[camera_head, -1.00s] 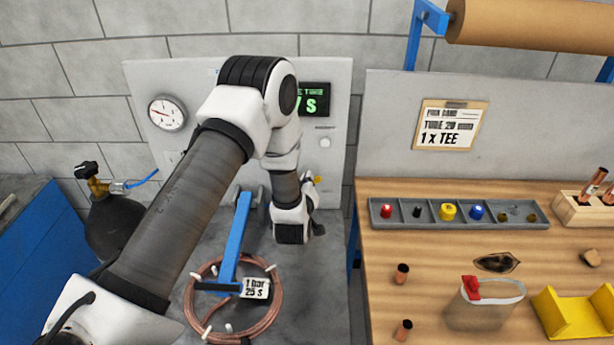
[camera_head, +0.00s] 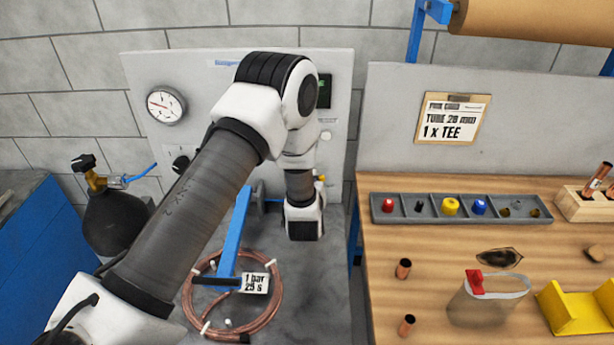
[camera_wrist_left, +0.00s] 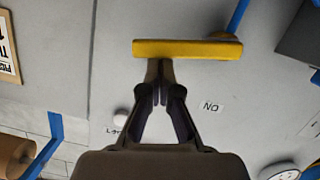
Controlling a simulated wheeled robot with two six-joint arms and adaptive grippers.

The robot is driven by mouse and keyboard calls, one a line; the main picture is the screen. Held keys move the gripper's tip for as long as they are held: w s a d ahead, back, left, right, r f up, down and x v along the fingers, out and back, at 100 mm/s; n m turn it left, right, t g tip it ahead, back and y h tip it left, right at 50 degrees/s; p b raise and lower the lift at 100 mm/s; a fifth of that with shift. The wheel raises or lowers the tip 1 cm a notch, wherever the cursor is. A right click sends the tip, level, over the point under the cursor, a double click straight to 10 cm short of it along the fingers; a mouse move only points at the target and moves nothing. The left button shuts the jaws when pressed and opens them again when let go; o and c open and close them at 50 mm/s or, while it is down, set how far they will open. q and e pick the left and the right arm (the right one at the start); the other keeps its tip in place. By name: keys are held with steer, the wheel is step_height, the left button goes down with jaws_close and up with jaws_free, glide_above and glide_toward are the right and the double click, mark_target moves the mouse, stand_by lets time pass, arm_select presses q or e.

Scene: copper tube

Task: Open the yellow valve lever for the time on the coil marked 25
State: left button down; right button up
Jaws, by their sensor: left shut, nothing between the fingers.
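The yellow valve lever (camera_wrist_left: 187,49) lies crosswise in the left wrist view, close in front of a grey panel. My left gripper (camera_wrist_left: 160,68) is shut and empty, with its fingertips right at the lever's near edge; I cannot tell if they touch. In the head view only a small yellow bit (camera_head: 321,178) shows beside my left wrist, and the gripper fingers are hidden. The copper coil (camera_head: 275,318) lies on the grey bench with a tag (camera_head: 255,283) reading "1 bar 25 s". My right gripper is not in view.
A pressure gauge (camera_head: 165,105) is on the panel, and a dark display (camera_head: 325,91) is partly behind my arm. A blue bar (camera_head: 235,235) rises over the coil. A black cylinder (camera_head: 114,230) stands left. A wooden bench with fittings is right.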

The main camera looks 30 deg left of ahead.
arm_select(q)
steer(key=shift+w+d+f+m+b, duration=0.15)
steer(key=shift+d+f+m+b, duration=0.15)
steer(key=shift+f+b, duration=0.25)
steer(key=shift+w+d+f+m+b, duration=0.1)
steer(key=shift+d+f+m+b, duration=0.05)
steer(key=shift+f+m+b, duration=0.3)
